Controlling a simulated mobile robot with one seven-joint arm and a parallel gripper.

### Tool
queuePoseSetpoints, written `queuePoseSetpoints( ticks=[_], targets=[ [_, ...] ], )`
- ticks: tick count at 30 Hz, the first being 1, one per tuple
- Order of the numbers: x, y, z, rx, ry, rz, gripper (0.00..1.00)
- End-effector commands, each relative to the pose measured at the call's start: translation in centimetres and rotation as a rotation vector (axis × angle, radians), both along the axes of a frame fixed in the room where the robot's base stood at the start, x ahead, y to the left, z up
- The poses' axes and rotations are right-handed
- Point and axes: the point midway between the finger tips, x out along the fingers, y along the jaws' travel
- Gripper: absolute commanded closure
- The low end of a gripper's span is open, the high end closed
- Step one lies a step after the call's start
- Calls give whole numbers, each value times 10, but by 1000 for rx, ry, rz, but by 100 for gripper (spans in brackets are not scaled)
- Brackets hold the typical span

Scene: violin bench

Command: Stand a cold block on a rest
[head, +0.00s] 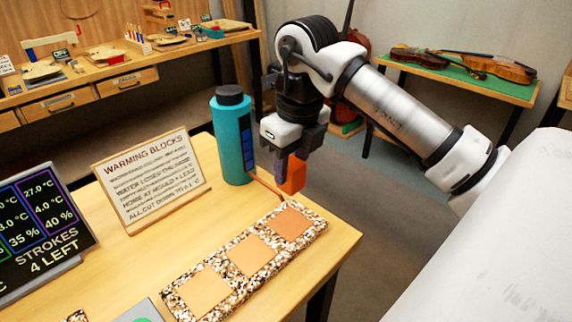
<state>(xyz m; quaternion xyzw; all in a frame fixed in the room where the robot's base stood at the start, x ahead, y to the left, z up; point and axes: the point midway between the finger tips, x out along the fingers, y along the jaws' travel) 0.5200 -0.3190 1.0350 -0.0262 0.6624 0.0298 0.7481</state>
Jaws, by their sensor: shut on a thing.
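My gripper (285,162) is shut on an orange block (294,175) and holds it above the table's right edge. The block is partly hidden by a finger. Below and left of it lies a long speckled board (213,267) with several tan square pads in a row. The pads I can see bear nothing: one near the far end (290,224), one in the middle (251,255) and one at the near end (203,291). The gap between the block and the far pad is hard to judge.
A teal bottle (231,140) stands behind the board, close to my gripper. A "Warming Blocks" sign (152,180) and a dark display (40,225) stand to the left. Another bench (110,60) is behind, and violins (470,65) lie on a green-topped table at the back right.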

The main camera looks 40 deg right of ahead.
Motion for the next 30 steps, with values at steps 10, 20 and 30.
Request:
queuePoseSetpoints(
  ticks=[10,20,30],
  targets=[
    [0,0,-1,0,0,-1,86],
    [0,0,-27,1,0,-1,86],
    [0,0,-74,0,1,-1,86]
  ],
)
